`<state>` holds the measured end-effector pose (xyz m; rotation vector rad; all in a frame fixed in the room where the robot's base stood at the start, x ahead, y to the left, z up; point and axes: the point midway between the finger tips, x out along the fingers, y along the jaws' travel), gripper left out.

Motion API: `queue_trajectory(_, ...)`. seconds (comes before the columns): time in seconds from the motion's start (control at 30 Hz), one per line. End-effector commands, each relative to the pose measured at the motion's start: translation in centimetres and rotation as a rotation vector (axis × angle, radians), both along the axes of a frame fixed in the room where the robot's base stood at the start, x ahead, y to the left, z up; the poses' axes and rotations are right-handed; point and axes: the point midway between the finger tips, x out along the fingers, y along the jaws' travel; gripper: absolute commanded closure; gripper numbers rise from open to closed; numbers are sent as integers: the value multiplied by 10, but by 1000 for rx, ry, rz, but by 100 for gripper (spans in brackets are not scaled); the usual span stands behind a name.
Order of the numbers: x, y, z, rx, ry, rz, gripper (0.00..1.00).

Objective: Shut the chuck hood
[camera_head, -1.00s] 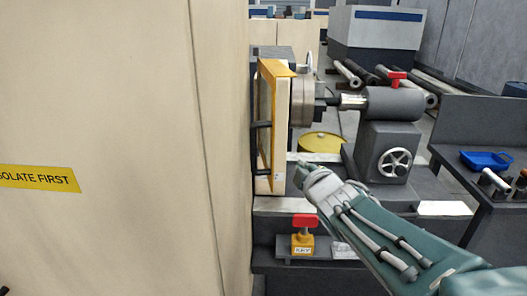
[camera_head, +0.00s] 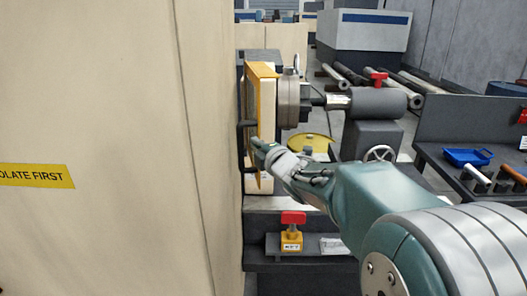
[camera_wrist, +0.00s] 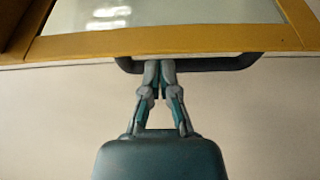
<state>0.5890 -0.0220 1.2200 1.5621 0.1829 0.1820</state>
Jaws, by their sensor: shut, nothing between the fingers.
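The chuck hood (camera_head: 262,90) is a cream panel with a yellow frame, standing upright at the left of the grey metal chuck (camera_head: 289,102). In the wrist view its yellow frame (camera_wrist: 200,40) crosses the top, with a pale window behind it. A dark bar handle (camera_wrist: 225,63) runs along the frame's lower edge. My gripper (camera_head: 258,145) is at the hood's near face, low down.
A tall cream cabinet (camera_head: 100,100) fills the left, close to the hood. A tailstock (camera_head: 378,103) with a handwheel stands right of the chuck. A yellow block with a red key (camera_head: 292,232) sits on the front ledge.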

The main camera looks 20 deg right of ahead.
Motion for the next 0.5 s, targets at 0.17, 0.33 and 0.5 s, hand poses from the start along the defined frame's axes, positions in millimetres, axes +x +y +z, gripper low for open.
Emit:
queue_trajectory(0.17,11,3,0,-1,1,0,100)
queue_trajectory(0.33,12,3,0,0,1,-1,100)
queue_trajectory(0.5,11,2,0,0,1,0,100)
